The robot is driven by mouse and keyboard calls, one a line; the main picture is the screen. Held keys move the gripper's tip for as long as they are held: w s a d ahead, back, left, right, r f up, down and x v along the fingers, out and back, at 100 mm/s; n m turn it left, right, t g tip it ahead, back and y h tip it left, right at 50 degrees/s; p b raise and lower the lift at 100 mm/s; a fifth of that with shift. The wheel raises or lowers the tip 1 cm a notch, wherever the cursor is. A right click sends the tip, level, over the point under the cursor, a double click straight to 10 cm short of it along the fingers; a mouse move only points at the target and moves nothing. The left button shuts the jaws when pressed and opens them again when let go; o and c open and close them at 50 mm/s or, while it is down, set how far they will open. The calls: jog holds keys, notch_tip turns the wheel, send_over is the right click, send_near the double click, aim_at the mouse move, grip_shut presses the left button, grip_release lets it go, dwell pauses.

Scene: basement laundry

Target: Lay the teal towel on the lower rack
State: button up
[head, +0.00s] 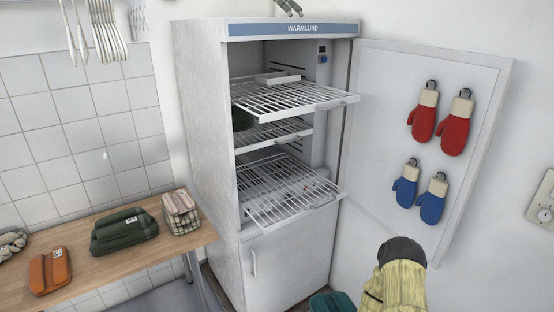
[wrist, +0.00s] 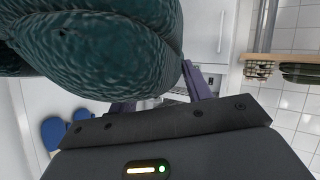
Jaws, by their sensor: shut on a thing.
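The teal towel (wrist: 110,50) fills the upper left of the wrist view, close to the camera. My gripper (wrist: 163,93) is shut on it, with the purple fingers partly hidden behind the cloth. A small part of the towel (head: 330,303) shows at the bottom edge of the head view, below and in front of the cabinet. The lower rack (head: 262,222) is a wire shelf sticking out of the open white cabinet. Its visible surface looks clear. The gripper itself is out of the head view.
The upper rack (head: 333,103) also sticks out and carries a white tray (head: 277,77). A dark green item (head: 241,118) sits inside at the left. The open door (head: 375,105) holds red and blue mitts. Folded towels lie on the wooden counter (head: 90,271) at left.

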dwell(0.4)
notch_tip(320, 180, down, 7)
jog(key=s, duration=0.2)
jog(key=shift+r, duration=0.2)
jog(key=shift+w, duration=0.15)
